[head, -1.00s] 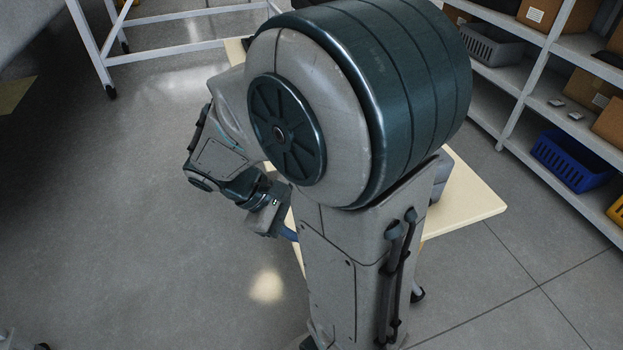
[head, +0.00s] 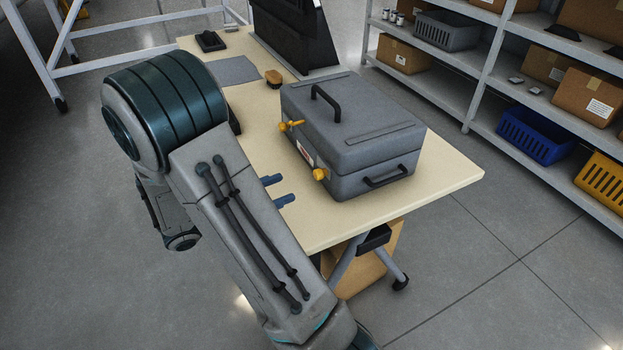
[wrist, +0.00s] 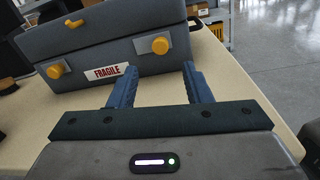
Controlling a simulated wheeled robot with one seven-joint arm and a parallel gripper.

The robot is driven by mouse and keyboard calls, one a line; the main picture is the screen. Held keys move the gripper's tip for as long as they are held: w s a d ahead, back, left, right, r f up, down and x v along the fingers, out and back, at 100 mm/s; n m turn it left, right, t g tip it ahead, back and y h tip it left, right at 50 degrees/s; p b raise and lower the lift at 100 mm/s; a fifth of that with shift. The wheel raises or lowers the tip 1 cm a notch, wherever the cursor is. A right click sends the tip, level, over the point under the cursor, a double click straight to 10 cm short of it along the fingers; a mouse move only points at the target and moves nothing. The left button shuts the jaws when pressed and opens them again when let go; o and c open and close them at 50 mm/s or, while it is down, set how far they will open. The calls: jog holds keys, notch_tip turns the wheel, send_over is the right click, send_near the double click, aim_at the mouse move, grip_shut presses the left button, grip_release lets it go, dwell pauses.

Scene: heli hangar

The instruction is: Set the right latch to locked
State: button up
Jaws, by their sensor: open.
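A grey case (head: 340,135) with a black top handle stands on the table. Its front shows two yellow latches: the left latch (head: 291,125) and the right latch (head: 321,174). In the wrist view the right latch (wrist: 161,45) is a round yellow knob on a grey plate, right of the FRAGILE label (wrist: 108,73). The left latch (wrist: 54,71) has a similar knob, with a small yellow piece above it. My gripper (wrist: 160,72) is open and empty, its blue fingers either side of the right latch's line but short of it. In the head view my gripper (head: 280,190) is apart from the case.
The cream table (head: 440,180) has free room right of the case. A brush (head: 273,78), a grey mat (head: 231,71) and a black stand (head: 295,35) are behind. Shelves with boxes and a blue basket (head: 537,133) stand at right.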

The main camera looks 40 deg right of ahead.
aim_at(315, 176)
jog(key=d, duration=0.3)
jog(key=s+d, duration=0.1)
jog(key=d, duration=0.1)
jog(key=d+b, duration=0.1)
jog(key=d, duration=0.2)
jog(key=shift+s+d, duration=0.3)
jog(key=shift+d, duration=0.05)
